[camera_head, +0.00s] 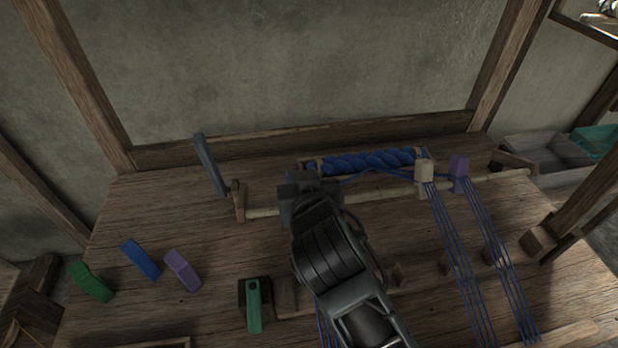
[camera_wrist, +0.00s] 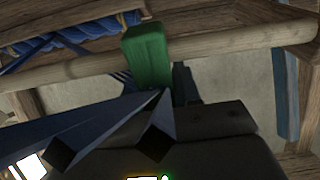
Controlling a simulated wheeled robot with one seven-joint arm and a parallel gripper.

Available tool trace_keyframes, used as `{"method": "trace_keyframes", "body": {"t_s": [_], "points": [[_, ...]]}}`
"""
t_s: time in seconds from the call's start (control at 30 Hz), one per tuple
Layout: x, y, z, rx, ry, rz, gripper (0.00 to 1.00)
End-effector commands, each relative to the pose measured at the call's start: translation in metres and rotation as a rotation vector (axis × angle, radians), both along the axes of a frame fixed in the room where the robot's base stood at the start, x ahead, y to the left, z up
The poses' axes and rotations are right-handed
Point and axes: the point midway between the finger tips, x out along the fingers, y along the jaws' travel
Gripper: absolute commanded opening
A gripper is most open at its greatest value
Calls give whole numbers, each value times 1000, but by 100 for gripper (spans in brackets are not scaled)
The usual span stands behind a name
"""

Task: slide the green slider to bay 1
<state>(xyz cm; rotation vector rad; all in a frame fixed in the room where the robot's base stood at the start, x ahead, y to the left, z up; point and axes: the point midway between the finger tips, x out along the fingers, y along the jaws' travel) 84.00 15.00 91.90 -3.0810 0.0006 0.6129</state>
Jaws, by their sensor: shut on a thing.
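The green slider (camera_wrist: 147,55) sits on the wooden rod (camera_wrist: 225,38) in the wrist view. My gripper (camera_wrist: 165,95) is at the slider's near end and is shut on it. In the head view my gripper (camera_head: 308,190) is over the left part of the rod (camera_head: 385,198) and hides the green slider. I cannot make out any bay numbers.
A blue yarn roll (camera_head: 368,161) lies behind the rod. A grey-blue lever (camera_head: 210,165) stands near the rod's left end. Loose green (camera_head: 91,281), blue (camera_head: 141,260) and purple (camera_head: 183,270) pieces lie at left. A green lever (camera_head: 254,305) is at front.

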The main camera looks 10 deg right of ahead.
Motion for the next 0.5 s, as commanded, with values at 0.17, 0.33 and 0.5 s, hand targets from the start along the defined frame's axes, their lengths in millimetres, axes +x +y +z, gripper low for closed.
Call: {"method": "trace_keyframes", "body": {"t_s": [0.17,0.33,0.5], "points": [[0,-1,0,0,1,0,45],[0,0,0,0,0,0,53],[-1,0,0,0,0,0,53]]}}
